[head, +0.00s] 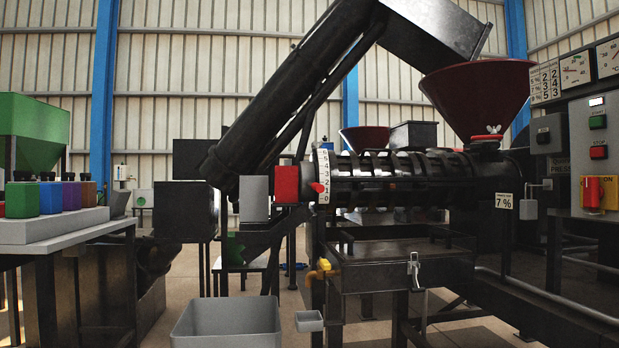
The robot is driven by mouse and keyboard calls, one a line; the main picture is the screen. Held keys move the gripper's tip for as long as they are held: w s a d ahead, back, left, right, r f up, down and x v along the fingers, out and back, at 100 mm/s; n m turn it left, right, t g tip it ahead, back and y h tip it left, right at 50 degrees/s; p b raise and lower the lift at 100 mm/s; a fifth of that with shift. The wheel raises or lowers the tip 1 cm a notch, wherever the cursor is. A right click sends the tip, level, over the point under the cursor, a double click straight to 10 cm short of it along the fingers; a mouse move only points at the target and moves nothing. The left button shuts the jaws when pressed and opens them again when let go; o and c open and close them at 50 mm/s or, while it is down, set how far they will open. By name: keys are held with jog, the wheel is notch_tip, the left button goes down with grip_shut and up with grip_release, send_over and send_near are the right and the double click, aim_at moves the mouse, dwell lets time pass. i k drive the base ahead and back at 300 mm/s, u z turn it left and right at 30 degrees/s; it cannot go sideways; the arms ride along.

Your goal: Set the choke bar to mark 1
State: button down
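The screw press (405,178) stands right of the middle, with a long dark ribbed barrel. An upright white scale plate (323,165) with black numbers is at the barrel's left end, with 0 at the bottom and higher numbers above. A small red knob (317,187), which looks like the end of the choke bar, sits at the scale's left edge, low down, a little above the 0. The rest of the bar is hard to make out, and I cannot tell the exact mark. My gripper is not in view.
A red block (286,184) and a grey box (253,198) sit just left of the scale. A grey bin (228,323) stands in front below. A bench (60,229) with coloured jars is at left. A control panel (597,150) is at right.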

aim_at(308, 188)
jog(key=u, duration=0.8)
jog(key=i, duration=1.3)
jog(key=z, duration=0.1)
